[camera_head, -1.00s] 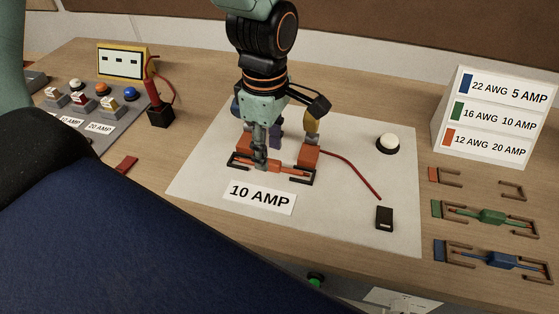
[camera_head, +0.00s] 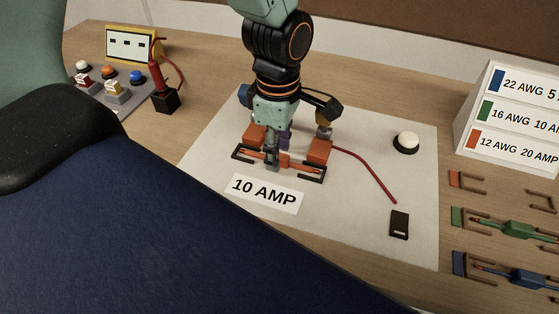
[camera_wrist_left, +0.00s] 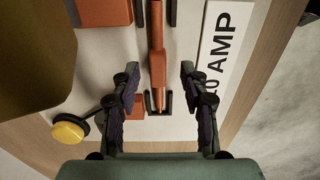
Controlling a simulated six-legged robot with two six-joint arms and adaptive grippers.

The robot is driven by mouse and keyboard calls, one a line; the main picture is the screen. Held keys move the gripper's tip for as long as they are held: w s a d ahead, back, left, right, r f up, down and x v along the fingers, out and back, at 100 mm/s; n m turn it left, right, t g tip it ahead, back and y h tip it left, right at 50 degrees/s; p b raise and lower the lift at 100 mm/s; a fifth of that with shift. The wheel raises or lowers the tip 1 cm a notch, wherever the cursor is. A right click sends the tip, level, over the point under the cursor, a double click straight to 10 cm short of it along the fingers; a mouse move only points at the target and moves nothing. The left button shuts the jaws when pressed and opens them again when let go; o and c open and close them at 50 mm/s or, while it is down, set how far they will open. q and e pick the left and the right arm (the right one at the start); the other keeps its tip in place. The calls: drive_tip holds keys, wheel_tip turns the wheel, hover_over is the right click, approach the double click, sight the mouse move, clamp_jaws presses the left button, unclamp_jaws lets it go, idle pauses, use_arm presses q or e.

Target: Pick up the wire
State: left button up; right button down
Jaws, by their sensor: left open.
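An orange wire (camera_head: 296,165) lies in dark brackets on the white board, behind the 10 AMP label (camera_head: 264,193). In the left wrist view the orange wire (camera_wrist_left: 157,45) runs between my fingers, its thin end in a dark bracket. My left gripper (camera_head: 276,152) points down over the wire, and part of the wire is hidden behind it. In the left wrist view the left gripper (camera_wrist_left: 158,75) is open, with a finger apart from the wire on each side. My right gripper is not in view.
A green wire (camera_head: 520,229) and a blue wire (camera_head: 528,279) lie in brackets at the right. A white button (camera_head: 406,141) and sign (camera_head: 512,125) stand behind. A yellow meter (camera_head: 132,46) stands at the back left.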

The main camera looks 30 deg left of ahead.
use_arm(q)
drive_tip(key=shift+w+f, duration=0.1)
drive_tip(key=shift+f, duration=0.5)
drive_tip(key=shift+a, duration=0.2)
drive_tip(key=shift+c, duration=0.5)
drive_tip(key=shift+d, duration=0.25)
drive_tip(key=c, duration=0.4)
drive_tip(key=shift+a, duration=0.15)
clamp_jaws()
